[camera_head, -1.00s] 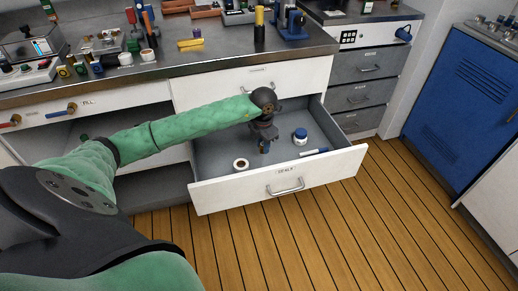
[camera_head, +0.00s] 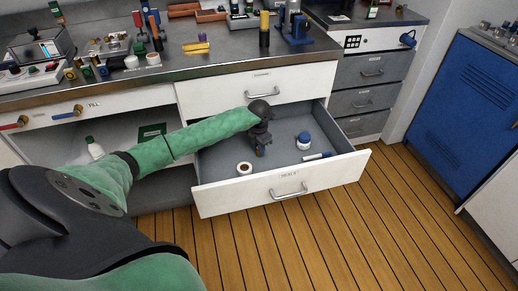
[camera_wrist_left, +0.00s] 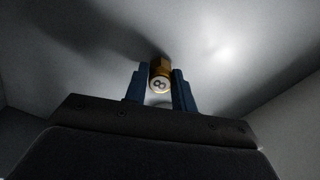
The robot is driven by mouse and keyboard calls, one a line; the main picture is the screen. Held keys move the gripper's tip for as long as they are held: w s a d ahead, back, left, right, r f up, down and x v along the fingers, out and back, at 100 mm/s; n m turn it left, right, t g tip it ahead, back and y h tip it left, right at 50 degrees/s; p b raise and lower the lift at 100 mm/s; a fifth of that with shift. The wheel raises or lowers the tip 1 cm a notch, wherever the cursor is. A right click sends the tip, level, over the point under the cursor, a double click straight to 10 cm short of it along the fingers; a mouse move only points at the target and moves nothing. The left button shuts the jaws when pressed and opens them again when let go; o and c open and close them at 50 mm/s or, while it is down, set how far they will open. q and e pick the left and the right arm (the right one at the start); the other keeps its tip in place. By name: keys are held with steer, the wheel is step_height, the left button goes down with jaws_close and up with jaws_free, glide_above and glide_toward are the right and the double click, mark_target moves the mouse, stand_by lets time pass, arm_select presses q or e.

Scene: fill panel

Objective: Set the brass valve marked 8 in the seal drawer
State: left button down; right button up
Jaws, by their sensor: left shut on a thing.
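The brass valve (camera_wrist_left: 160,80), with a round white face marked 8, shows in the left wrist view between the two blue fingers of my left gripper (camera_wrist_left: 160,92). The gripper is shut on it. In the head view my left gripper (camera_head: 260,150) points down inside the open seal drawer (camera_head: 283,191), toward its left half. The valve is mostly hidden there by the gripper. In the wrist view the grey drawer floor lies beyond the valve; I cannot tell whether they touch. My right gripper is not in view.
In the drawer, a white tape roll (camera_head: 244,168) lies near the front left, a blue-and-white jar (camera_head: 304,141) stands to the right, and a blue-and-white tube (camera_head: 317,156) lies in front of the jar. The crowded worktop (camera_head: 215,70) overhangs behind. Open wooden floor (camera_head: 340,240) lies in front.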

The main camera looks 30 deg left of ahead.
arm_select(q)
steer(key=shift+f, duration=0.25)
steer(key=shift+f, duration=0.15)
steer(key=c, duration=1.1)
jaws_free()
steer(key=shift+c, duration=0.2)
steer(key=shift+r, duration=0.2)
step_height(320, 180, up, 8)
steer(key=shift+f, duration=0.25)
